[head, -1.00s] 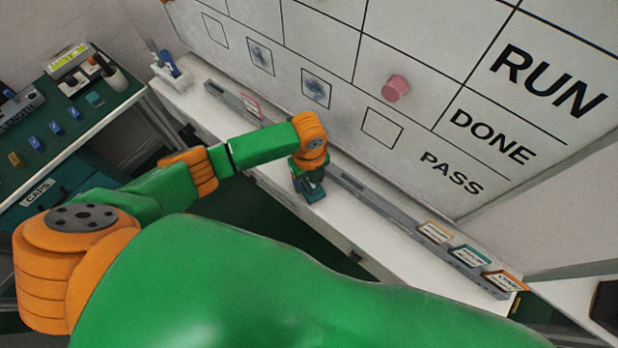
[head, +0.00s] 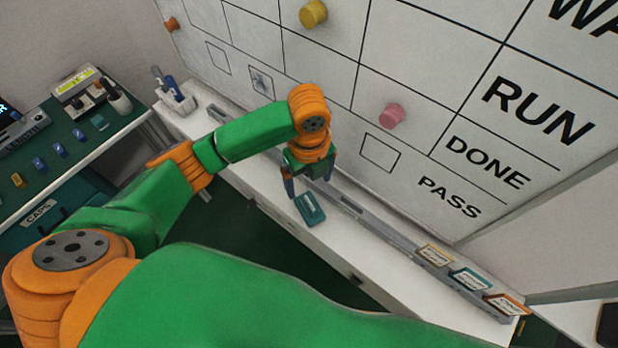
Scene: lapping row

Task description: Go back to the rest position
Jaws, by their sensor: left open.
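My left gripper (head: 309,182) is open and empty, its two fingers spread above the white ledge under the whiteboard. A teal block (head: 309,209), perhaps an eraser, lies on the ledge just below and in front of the fingers, apart from them as far as I can tell. My green and orange left arm reaches across from the lower left and hides part of the board and ledge. My right gripper is not in view.
The whiteboard (head: 440,85) with pink (head: 392,116) and yellow (head: 313,13) magnets stands close behind the gripper. A grey rail (head: 385,228) holds several cards at the right. A holder (head: 175,98) stands at the ledge's left end. A green-topped bench (head: 75,150) is at left.

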